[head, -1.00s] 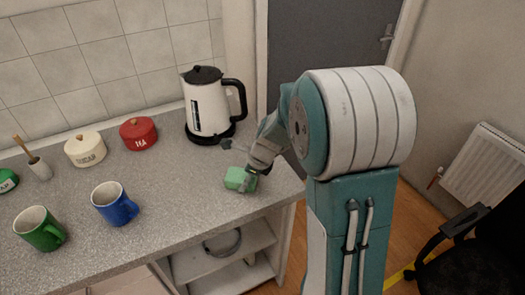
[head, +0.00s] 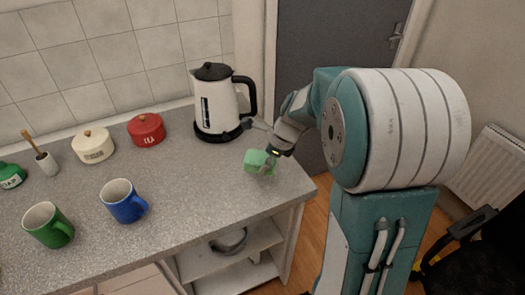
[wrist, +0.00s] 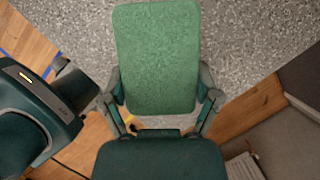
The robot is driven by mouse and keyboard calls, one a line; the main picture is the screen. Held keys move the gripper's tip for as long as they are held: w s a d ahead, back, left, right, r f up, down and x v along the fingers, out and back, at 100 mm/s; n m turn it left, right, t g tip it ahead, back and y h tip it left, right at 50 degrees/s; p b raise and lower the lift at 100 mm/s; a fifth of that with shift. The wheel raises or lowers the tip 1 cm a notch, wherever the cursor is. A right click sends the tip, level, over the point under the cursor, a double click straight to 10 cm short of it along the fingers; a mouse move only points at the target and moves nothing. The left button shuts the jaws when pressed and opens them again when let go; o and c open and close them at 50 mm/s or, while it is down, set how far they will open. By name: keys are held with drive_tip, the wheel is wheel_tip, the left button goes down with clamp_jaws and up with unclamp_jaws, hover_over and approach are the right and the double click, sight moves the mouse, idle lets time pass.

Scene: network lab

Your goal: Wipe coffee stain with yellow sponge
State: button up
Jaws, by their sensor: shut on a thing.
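A green sponge (head: 260,162) is held at the right end of the grey counter (head: 205,185), in front of the kettle. No yellow sponge shows. My gripper (head: 271,152) is shut on the green sponge. In the wrist view the sponge (wrist: 158,55) sticks out lengthwise beyond the fingers, with one finger on each side. The speckled counter shows behind it. I cannot tell whether the sponge touches the counter or hangs just above it. I see no coffee stain on the counter in either view.
A white and black kettle (head: 215,105) stands behind the sponge. A red canister (head: 146,130), a cream canister (head: 93,146), a blue mug (head: 123,202) and a green mug (head: 48,226) stand to the left. The counter between mugs and sponge is clear.

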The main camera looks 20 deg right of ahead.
drive_tip(key=shift+d+r, duration=0.1)
drive_tip(key=shift+r, duration=0.4)
drive_tip(key=shift+d+r, duration=0.7)
drive_tip(key=shift+r, duration=0.2)
drive_tip(key=shift+a+r, duration=0.1)
drive_tip(key=shift+a, duration=0.35)
drive_tip(key=shift+d, duration=0.2)
